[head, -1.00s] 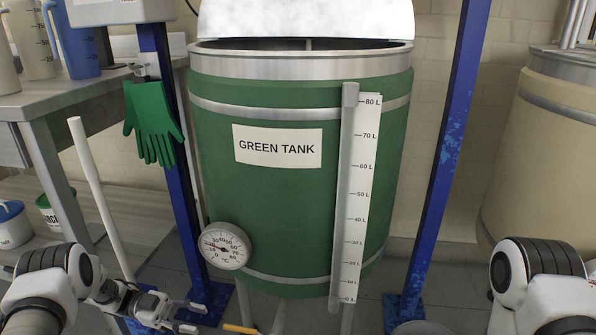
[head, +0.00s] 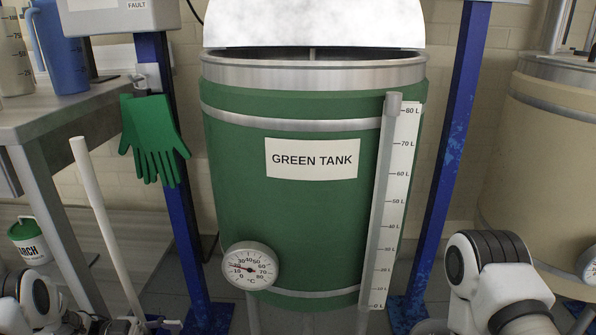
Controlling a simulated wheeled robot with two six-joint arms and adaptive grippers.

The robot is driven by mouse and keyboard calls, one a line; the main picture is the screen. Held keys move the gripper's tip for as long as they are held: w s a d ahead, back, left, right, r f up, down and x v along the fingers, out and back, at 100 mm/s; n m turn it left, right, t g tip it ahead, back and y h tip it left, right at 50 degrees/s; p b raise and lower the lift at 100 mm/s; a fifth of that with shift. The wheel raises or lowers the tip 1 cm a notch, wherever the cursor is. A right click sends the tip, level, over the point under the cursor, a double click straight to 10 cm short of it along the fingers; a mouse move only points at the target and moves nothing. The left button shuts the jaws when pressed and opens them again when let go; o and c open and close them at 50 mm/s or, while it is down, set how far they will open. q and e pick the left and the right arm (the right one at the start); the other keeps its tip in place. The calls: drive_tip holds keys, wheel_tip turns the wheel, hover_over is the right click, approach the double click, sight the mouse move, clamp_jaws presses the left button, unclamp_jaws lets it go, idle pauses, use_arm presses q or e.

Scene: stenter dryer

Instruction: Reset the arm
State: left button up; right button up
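My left arm shows at the lower left edge of the head view. Its gripper (head: 160,324) is mostly cut off by the bottom edge, with only one finger part showing, so its opening cannot be told. My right arm comes in at the lower right, and its gripper is out of the picture. The green tank (head: 295,225) stands upright in the middle, with a "GREEN TANK" label, a round thermometer (head: 250,266) at its lower left and a litre scale (head: 397,205) on its right side. Neither arm visibly touches the tank.
Blue posts (head: 185,225) (head: 448,150) flank the tank. A green glove (head: 153,140) hangs on the left post. A white pole (head: 103,225) leans in front of the table (head: 45,118), which bears jugs. A starch bucket (head: 28,242) stands below. A tan tank (head: 540,150) is at the right.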

use_arm(q)
drive_tip(key=w+d+f+n+t+y, duration=0.3)
drive_tip(key=d+f+n+t+y, duration=0.15)
drive_tip(key=d+n+t, duration=0.4)
drive_tip(key=s+f+n+y, duration=0.5)
drive_tip(key=f+n+y, duration=0.1)
drive_tip(key=f, duration=0.2)
drive_tip(key=s+a+n+g+y, duration=0.2)
drive_tip(key=s+g+y, duration=0.1)
drive_tip(key=s, duration=0.6)
drive_tip(key=s+a+f+n+g+y, duration=0.1)
drive_tip(key=s+n+g+y, duration=0.15)
drive_tip(key=s, duration=0.65)
drive_tip(key=s+a+n+g+y, duration=0.15)
drive_tip(key=s+g, duration=0.25)
drive_tip(key=s, duration=0.5)
wheel_tip(320, 180, up, 37)
drive_tip(key=p, duration=3.8)
drive_tip(key=shift+w+a+f+m+y, duration=0.15)
drive_tip(key=shift+w+a+m+y, duration=0.1)
drive_tip(key=shift+m+y, duration=0.1)
